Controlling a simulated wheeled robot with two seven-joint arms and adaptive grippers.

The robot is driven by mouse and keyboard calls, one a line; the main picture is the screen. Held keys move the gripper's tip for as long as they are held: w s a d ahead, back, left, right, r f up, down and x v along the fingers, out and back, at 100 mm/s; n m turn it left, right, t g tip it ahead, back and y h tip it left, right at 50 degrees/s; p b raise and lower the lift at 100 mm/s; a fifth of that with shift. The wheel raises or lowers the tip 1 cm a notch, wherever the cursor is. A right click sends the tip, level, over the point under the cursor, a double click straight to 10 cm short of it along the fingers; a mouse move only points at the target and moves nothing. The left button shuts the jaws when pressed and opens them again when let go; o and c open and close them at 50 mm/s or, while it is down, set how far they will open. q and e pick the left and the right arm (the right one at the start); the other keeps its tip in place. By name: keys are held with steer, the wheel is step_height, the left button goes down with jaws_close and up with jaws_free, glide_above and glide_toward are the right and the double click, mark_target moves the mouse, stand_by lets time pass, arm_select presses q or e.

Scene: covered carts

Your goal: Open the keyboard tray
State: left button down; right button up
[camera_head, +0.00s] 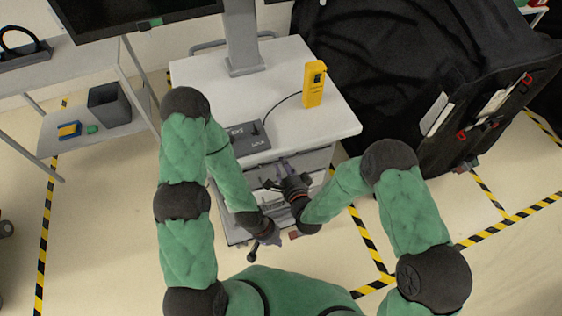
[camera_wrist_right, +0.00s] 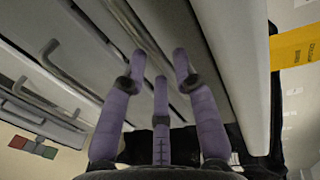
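The cart (camera_head: 195,72) has a light top and a front with drawers. A narrow grey front just below the top, seen in the right wrist view, appears to be the keyboard tray (camera_wrist_right: 168,25); it looks closed. My right gripper (camera_head: 278,178) is at the cart front, just under the top's edge. In the right wrist view its purple fingers (camera_wrist_right: 158,68) are spread, with nothing between them. The fingertips are close to the tray front; contact cannot be told. My left gripper (camera_head: 258,248) hangs lower, before the drawers; its fingers are too small to judge.
Drawer handles (camera_wrist_right: 60,72) run along the cart front. A yellow device (camera_head: 314,84) and a dark grey box (camera_head: 247,137) sit on the cart top. A black covered cart (camera_head: 400,60) stands close at right. A side table (camera_head: 85,70) is at left. Floor between is clear.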

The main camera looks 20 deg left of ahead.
steer(key=shift+x, duration=1.25)
jaws_close()
steer(key=shift+s, duration=0.1)
